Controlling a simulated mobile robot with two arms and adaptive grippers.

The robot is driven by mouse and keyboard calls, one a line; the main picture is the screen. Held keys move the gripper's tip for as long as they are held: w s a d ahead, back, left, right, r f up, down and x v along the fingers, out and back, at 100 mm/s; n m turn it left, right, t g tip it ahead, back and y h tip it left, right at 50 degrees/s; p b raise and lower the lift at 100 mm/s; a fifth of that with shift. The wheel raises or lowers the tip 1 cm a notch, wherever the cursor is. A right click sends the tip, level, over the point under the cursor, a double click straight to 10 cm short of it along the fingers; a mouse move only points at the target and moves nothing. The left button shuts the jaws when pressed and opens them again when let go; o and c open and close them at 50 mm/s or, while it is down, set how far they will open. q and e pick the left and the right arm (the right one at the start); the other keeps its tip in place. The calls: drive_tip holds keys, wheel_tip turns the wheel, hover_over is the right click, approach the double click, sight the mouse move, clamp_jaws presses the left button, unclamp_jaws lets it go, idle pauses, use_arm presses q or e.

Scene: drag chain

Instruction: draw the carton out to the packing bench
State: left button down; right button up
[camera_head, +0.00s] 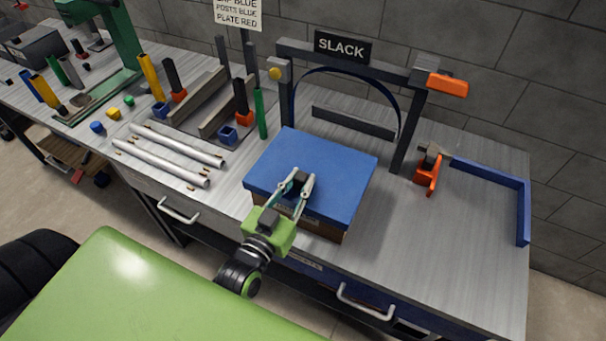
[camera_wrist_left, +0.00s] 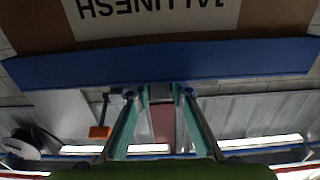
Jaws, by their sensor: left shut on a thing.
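The carton (camera_head: 325,224) is brown with a broad blue lid (camera_head: 318,160). It stands on the grey bench near the front edge, in front of the frame with the SLACK sign. My left gripper (camera_head: 300,183) reaches in from the front, over the near part of the lid. It is shut at the carton, with a small dark piece between its fingertips. In the left wrist view the brown carton wall (camera_wrist_left: 40,25) has a printed pale label, upside down. The blue lid edge (camera_wrist_left: 60,68) runs across behind the fingertips. The carton's underside is hidden. My right gripper is not in view.
A dark frame (camera_head: 408,125) with a blue arched strip stands behind the carton. An orange clamp (camera_head: 427,178) and a blue angled rail (camera_head: 522,205) lie to the right. Silver rods (camera_head: 165,165) and several coloured parts lie to the left. The bench's right front is clear.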

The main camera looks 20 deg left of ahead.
use_arm(q)
drive_tip(key=shift+s+f+p, duration=0.15)
drive_tip(key=shift+s+p, duration=0.2)
drive_tip(key=shift+s, duration=1.25)
drive_tip(key=c, duration=1.8)
unclamp_jaws()
drive_tip(key=shift+o, duration=0.2)
drive_tip(key=shift+a, duration=0.1)
drive_tip(key=s, duration=1.2)
drive_tip(key=shift+a, duration=0.2)
